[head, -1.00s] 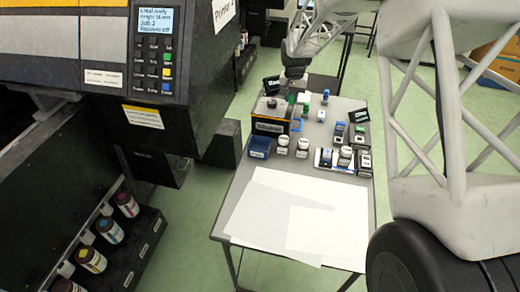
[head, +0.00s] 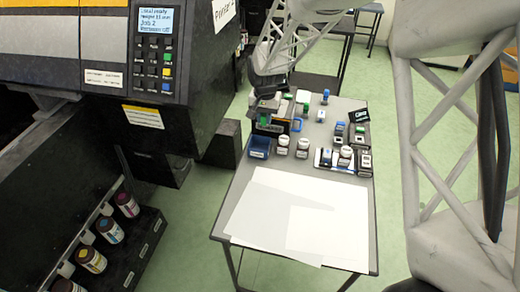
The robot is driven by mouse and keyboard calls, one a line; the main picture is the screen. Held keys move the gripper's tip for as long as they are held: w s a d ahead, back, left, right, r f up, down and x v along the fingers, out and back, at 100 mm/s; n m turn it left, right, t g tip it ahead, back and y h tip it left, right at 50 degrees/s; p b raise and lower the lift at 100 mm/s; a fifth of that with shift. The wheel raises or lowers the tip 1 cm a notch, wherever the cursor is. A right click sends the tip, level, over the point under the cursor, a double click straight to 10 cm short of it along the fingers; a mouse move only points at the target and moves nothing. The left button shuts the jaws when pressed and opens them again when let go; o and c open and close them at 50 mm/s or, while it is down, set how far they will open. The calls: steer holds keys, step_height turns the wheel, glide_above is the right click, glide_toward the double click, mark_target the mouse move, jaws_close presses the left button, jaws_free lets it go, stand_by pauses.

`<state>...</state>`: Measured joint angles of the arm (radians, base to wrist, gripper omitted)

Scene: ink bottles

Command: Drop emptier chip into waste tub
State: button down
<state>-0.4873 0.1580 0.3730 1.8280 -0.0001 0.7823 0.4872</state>
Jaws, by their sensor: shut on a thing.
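My gripper (head: 267,108) is at the back left of the grey table, above the blue tub (head: 260,147) and slightly to its right. It is shut on a small green and grey piece (head: 264,119), which looks like the chip; its markings are too small to read. The piece hides part of a dark box with an orange edge (head: 279,127) behind it. The blue tub stands at the table's left edge. Its inside is too small to make out. Several small blocks with green or blue parts (head: 338,131) stand on the table, and I cannot tell which are chips.
White-topped jars (head: 283,142) stand just right of the tub. A white tray (head: 322,160) with small items is at the right. White sheets (head: 300,215) cover the table's front. The printer (head: 205,90) stands close on the left, with ink bottles (head: 110,230) below.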

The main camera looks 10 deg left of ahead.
steer(key=shift+f, duration=0.15)
steer(key=shift+f, duration=2.85)
steer(key=c, duration=0.9)
jaws_free()
steer(key=shift+c, duration=0.2)
steer(key=shift+r, duration=3.9)
steer(key=shift+d, duration=0.1)
